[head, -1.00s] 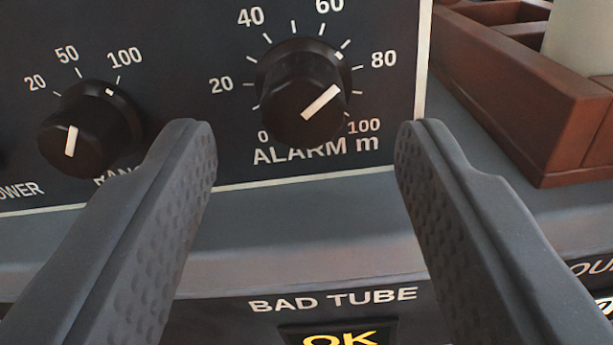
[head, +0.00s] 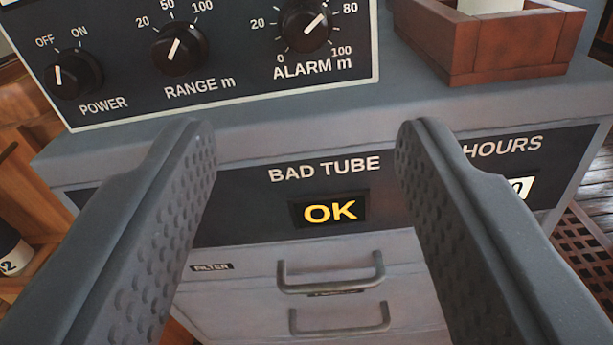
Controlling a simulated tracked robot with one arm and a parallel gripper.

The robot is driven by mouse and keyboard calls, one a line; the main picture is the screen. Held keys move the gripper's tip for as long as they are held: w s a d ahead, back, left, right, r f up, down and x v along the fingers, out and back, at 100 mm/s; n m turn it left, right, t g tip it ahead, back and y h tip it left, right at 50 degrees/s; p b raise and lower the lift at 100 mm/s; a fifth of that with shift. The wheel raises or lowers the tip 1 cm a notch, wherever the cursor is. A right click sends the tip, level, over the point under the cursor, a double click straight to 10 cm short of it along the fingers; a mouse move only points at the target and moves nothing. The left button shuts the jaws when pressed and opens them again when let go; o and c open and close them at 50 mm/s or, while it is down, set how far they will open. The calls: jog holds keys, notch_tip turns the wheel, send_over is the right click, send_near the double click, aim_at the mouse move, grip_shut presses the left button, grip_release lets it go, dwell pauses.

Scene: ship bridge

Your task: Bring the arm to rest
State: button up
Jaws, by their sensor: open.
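My gripper (head: 306,132) is open, with its two dark dimpled fingers wide apart and nothing between them. It is in front of a grey console (head: 240,145). Between the fingers show the BAD TUBE label and a lit yellow OK display (head: 330,211). Above the fingertips is a dark panel with the ALARM knob (head: 306,27), the RANGE knob (head: 180,49) and the POWER knob (head: 74,74). The fingers look clear of the knobs. The right finger partly covers the HOURS strip (head: 503,146).
A reddish wooden box (head: 500,45) holding a pale item stands on the console's top at the upper right. Below the display are two handles, an upper one (head: 332,285) and a lower one (head: 340,330). A brown grating (head: 590,245) lies at the lower right.

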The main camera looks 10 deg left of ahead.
jog(key=shift+r, duration=0.1)
jog(key=w+a+r+n+g+h+b, duration=0.15)
jog(key=a+r, duration=0.25)
jog(key=r, duration=1)
jog(key=a+r+m+h+b, duration=0.1)
jog(key=a+r+h, duration=0.15)
jog(key=r, duration=1.25)
jog(key=s+a+r+y+b, duration=0.1)
jog(key=s+a+r, duration=0.7)
jog(key=s+r, duration=0.2)
jog(key=s+a+r+g+y+b, duration=0.1)
jog(key=s+a+r+y, duration=0.1)
jog(key=s+a+r, duration=0.7)
jog(key=s+r+n, duration=0.1)
jog(key=s, duration=0.3)
jog(key=shift+s+a+r, duration=0.2)
jog(key=shift+s, duration=0.1)
jog(key=shift+w+f, duration=0.1)
